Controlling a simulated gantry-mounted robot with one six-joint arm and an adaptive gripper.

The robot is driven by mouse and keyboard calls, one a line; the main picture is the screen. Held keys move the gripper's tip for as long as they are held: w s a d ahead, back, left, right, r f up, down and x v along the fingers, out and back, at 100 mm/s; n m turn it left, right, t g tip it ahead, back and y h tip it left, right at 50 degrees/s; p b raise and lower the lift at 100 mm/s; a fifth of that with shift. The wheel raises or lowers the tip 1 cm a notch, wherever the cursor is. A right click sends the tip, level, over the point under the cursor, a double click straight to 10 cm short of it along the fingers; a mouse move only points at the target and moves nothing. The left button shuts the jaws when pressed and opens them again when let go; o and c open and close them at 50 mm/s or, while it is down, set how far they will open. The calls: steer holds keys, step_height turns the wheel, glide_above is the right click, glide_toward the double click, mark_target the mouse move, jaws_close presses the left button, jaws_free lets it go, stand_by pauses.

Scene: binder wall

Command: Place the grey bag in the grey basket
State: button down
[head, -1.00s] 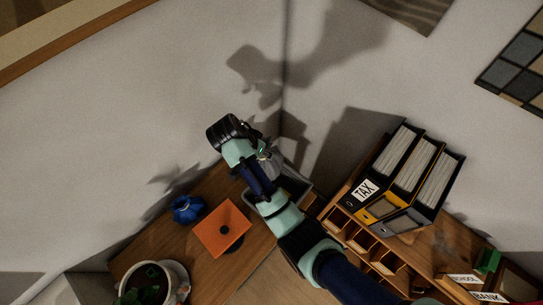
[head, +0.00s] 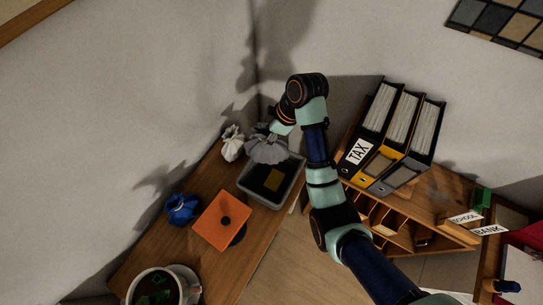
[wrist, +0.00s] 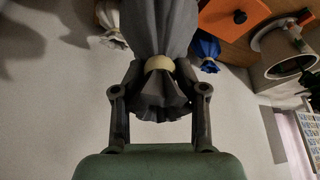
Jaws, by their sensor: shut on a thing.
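The grey bag (head: 267,150) hangs from my gripper (head: 273,130) over the back part of the grey basket (head: 262,200). In the wrist view the grey bag (wrist: 160,30) is pinched at its yellow-tied neck between both fingers of my gripper (wrist: 160,90). The bag's bottom shows near the basket's back rim in the head view; I cannot tell whether it touches the rim. My arm partly hides the fingers.
A white bag (head: 232,143) stands just left of the basket. A blue bag (head: 181,208) and an orange square piece (head: 222,218) lie nearer on the desk, with a white pot (head: 155,288) in front. Binders (head: 395,135) stand on a wooden organiser (head: 420,225) at right.

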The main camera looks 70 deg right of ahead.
mark_target(283, 150)
step_height(283, 150, down, 19)
steer(key=b, duration=0.2)
steer(key=shift+f, duration=0.2)
steer(key=shift+f, duration=0.3)
steer(key=c, duration=0.6)
jaws_free()
steer(key=shift+c, duration=0.2)
steer(key=p+v, duration=0.1)
steer(key=v, duration=1.1)
steer(key=shift+d+r, duration=0.1)
steer(key=shift+r, duration=0.25)
